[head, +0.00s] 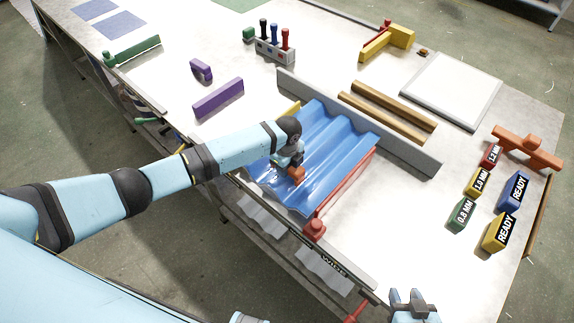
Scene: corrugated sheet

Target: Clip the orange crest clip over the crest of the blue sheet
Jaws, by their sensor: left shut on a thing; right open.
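The blue corrugated sheet (333,139) lies on the table with its ridges running from the back toward the front edge. My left gripper (295,166) points down over the left part of the sheet and is shut on the orange crest clip (297,175). The clip is small and partly hidden by the gripper. It is at or just above the sheet's surface; I cannot tell whether it touches a crest. My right gripper (412,303) is open and empty at the bottom of the view, in front of the table's edge.
A grey wall-like rail (400,152) stands behind the sheet, and a red bar (345,185) runs along its right side. Wooden strips (395,107) lie behind the rail. Labelled blocks (515,190) stand at the right. The table between sheet and blocks is clear.

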